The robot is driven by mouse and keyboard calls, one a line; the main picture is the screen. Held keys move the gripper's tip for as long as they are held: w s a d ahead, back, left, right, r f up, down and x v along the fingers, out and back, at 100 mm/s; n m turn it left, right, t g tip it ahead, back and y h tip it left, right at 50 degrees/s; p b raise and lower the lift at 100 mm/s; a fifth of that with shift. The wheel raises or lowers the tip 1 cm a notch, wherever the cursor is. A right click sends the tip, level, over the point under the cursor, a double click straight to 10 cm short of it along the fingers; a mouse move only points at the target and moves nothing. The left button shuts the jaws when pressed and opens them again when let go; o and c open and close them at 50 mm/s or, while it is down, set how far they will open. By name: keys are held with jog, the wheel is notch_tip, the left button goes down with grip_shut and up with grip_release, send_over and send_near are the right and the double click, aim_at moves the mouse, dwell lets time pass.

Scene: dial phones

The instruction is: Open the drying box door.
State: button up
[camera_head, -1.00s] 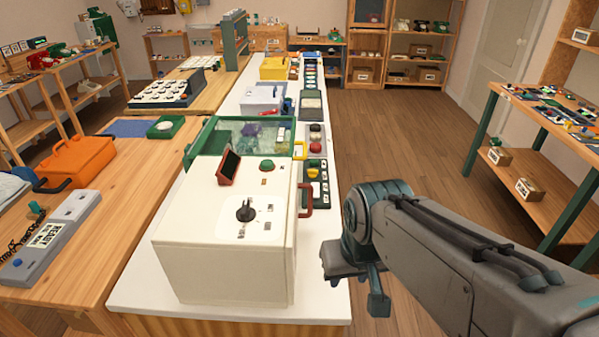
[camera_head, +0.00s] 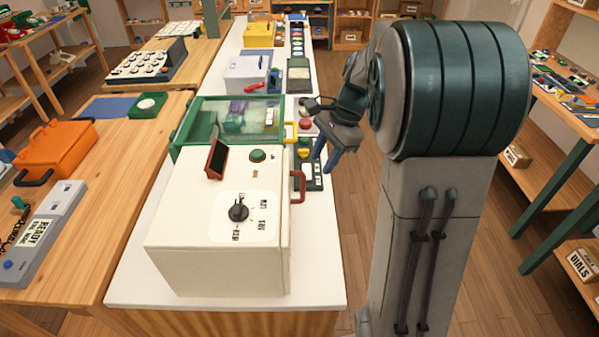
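A white box (camera_head: 215,255), which looks like the drying box, stands at the near end of the white-topped bench. Its top carries a black dial (camera_head: 238,212), a green button (camera_head: 257,155) and a small tilted dark screen in a red frame (camera_head: 216,159). A red handle (camera_head: 298,186) sticks out from its right side, where the door appears to be; that face is mostly turned away and looks shut. My gripper (camera_head: 327,150) is beyond and above the red handle, apart from it. Its fingers are seen from the side, so their opening is unclear.
A green-framed clear case (camera_head: 187,128) with a yellow handle stands right behind the white box. Several devices line the bench's right edge, near my gripper. An orange case (camera_head: 58,150) sits on the left wooden table. The floor right of the bench is open, partly hidden by my arm.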

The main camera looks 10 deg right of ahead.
jog(key=w+d+f+m, duration=0.1)
jog(key=w+d+m, duration=0.15)
jog(key=w, duration=0.25)
jog(key=m+p, duration=0.1)
jog(key=p, duration=0.1)
send_near(303, 197)
jog(key=shift+y, duration=0.3)
jog(key=x, duration=0.4)
jog(key=w+x, duration=0.1)
jog(key=x, duration=0.1)
jog(key=shift+a, duration=0.45)
grip_shut()
